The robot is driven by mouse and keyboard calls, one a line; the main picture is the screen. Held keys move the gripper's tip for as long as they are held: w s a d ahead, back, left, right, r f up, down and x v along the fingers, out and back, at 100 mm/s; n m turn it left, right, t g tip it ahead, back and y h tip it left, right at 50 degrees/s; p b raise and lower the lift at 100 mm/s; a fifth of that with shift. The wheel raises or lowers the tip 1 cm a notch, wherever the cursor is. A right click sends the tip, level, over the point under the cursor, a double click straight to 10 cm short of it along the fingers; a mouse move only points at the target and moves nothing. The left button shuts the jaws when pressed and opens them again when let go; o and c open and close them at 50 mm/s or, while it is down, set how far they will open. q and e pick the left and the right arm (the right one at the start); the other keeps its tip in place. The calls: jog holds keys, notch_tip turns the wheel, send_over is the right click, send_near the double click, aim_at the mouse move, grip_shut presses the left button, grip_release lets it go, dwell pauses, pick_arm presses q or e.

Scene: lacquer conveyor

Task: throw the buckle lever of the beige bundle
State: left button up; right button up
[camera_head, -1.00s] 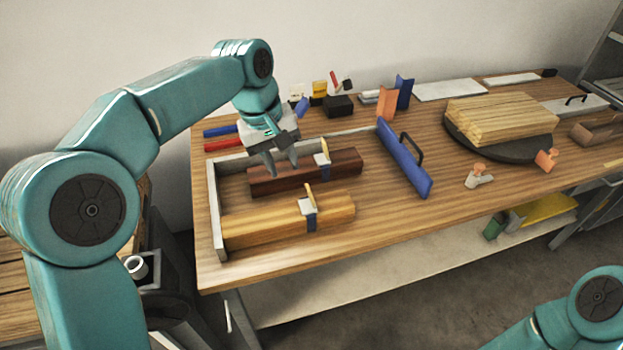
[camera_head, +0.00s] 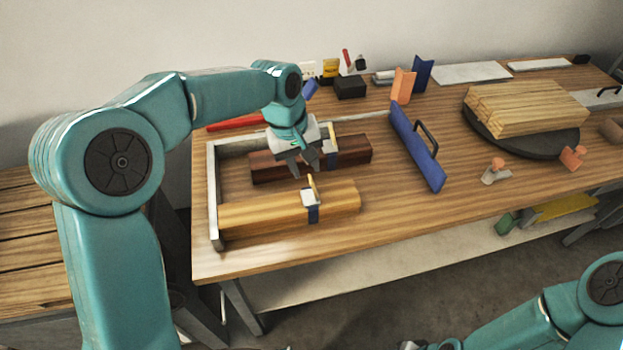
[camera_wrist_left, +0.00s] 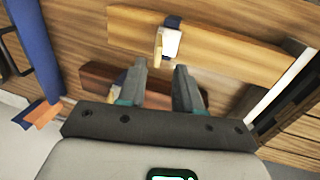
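The beige bundle (camera_head: 255,215) lies at the front of a grey corner frame, with a dark blue strap around it. Its pale buckle (camera_head: 309,198) carries a yellowish lever (camera_head: 313,184) that sticks up. My left gripper (camera_head: 303,172) is open and empty, pointing down, just behind and left of this lever. In the left wrist view, the open fingers (camera_wrist_left: 160,66) are just short of the buckle (camera_wrist_left: 171,42) on the beige bundle (camera_wrist_left: 225,55), with the lever roughly in line with the gap. I cannot tell whether they touch it.
A dark red-brown bundle (camera_head: 270,168) with its own raised lever lies behind, partly under my left gripper. The grey frame (camera_head: 213,205) bounds the left and back. Bare tabletop lies in front and right.

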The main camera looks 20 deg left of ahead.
aim_at(310, 180)
pick_arm(q)
jog(key=x, duration=0.5)
jog(key=shift+d+f, duration=0.1)
jog(key=shift+f, duration=0.25)
jog(key=shift+w+d+f, duration=0.1)
jog(key=shift+d+f, duration=0.05)
jog(key=shift+f, duration=0.15)
grip_shut()
